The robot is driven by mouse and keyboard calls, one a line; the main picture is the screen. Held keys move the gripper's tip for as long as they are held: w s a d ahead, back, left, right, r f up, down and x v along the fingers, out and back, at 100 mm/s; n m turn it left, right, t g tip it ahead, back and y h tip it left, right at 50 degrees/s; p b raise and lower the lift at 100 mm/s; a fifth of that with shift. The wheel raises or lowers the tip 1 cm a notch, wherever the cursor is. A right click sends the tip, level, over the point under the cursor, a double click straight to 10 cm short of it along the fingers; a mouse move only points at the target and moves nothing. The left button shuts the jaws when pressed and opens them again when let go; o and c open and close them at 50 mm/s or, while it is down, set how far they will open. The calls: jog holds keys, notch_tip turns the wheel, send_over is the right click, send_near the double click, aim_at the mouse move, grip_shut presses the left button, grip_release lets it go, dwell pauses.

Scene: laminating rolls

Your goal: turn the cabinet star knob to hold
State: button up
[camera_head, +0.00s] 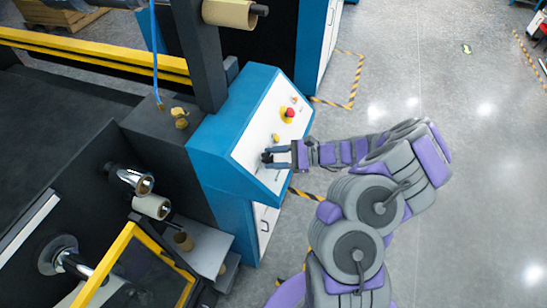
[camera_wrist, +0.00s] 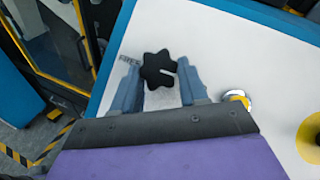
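The black star knob (camera_wrist: 157,71) sits on the white sloping panel (camera_wrist: 240,50) of the blue cabinet (camera_head: 222,135). A short pale mark shows on the knob's right side. My gripper (camera_wrist: 160,76) is open, with one grey finger on each side of the knob. A small gap shows between the left finger and the knob. The right fingertip is very close to the knob, and I cannot tell if it touches. In the head view my gripper (camera_head: 272,158) is at the lower part of the panel, and the knob shows only as a dark patch there.
A silver button with a yellow edge (camera_wrist: 237,97) and a yellow round base (camera_wrist: 311,138) lie right of my gripper. In the head view a red button (camera_head: 289,113) is higher on the panel. Rollers (camera_head: 150,205) stand left of the cabinet. Open floor (camera_head: 460,180) lies right.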

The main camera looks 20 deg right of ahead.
jog(key=o, duration=0.4)
jog(key=shift+d, duration=0.15)
jog(key=b+v, duration=0.1)
jog(key=v, duration=1.6)
jog(key=shift+d+b, duration=0.25)
jog(key=shift+b, duration=0.05)
